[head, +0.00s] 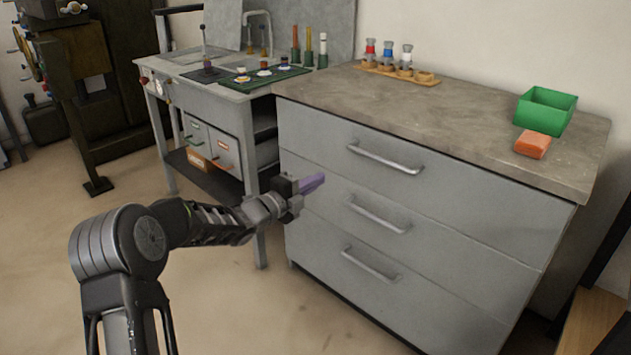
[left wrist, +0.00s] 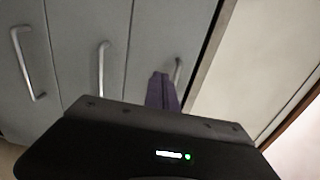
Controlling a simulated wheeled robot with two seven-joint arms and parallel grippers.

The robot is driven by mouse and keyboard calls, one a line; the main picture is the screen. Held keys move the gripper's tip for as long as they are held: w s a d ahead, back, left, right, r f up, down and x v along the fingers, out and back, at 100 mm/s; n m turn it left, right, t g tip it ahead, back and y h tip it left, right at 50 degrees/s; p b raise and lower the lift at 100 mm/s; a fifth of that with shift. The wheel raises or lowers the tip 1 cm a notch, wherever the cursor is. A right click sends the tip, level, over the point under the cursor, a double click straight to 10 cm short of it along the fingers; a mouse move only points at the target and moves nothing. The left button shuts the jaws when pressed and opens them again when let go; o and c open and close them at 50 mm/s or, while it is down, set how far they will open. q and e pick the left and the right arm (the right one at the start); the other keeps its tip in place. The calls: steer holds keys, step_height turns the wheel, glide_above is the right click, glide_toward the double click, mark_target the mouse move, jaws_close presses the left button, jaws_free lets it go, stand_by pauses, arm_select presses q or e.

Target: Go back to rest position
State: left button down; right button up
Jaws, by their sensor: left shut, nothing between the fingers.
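My left gripper (head: 312,183) has purple fingers and is shut with nothing between them. It is held out in front of the grey drawer cabinet (head: 340,245), near its left side. In the left wrist view the purple fingers (left wrist: 162,92) are together, with the cabinet's drawer fronts (left wrist: 85,50) and their handles behind them. The three drawers look closed. I cannot tell the exact gap between the fingers and the cabinet. My right gripper is not in view.
On the cabinet top stand a green open box (head: 545,110), an orange block (head: 532,144) and a wooden rack (head: 398,72) with small bottles. A grey workbench (head: 215,95) stands behind to the left. Dark machinery (head: 65,80) stands at the far left. The floor (head: 215,310) below the gripper is clear.

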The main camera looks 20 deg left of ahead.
arm_select(q)
steer(key=s+d+f+n+g+y, duration=0.25)
steer(key=s+f+n, duration=0.35)
steer(key=f+n, duration=0.5)
steer(key=s+d+f+n+g+y, duration=0.25)
steer(key=s+f+n, duration=0.4)
steer(key=f, duration=0.85)
steer(key=s+d+f+n+g+h, duration=0.1)
steer(key=s+d+f+n+g, duration=0.3)
steer(key=s, duration=0.6)
steer(key=s+d+f+n+g, duration=0.1)
steer(key=s+d+f+g, duration=0.2)
steer(key=s+d+f, duration=0.5)
steer(key=s+d+f+n+g+h, duration=0.1)
steer(key=s+d+f+n+g, duration=0.2)
steer(key=s, duration=0.9)
steer(key=s+d+r+p, duration=0.1)
steer(key=r+p, duration=1.3)
steer(key=s+d+r+m+p, duration=0.1)
steer(key=s+d+r+p, duration=0.1)
steer(key=r+p, duration=1.2)
steer(key=shift+s+g, duration=0.15)
steer(key=shift+g, duration=0.25)
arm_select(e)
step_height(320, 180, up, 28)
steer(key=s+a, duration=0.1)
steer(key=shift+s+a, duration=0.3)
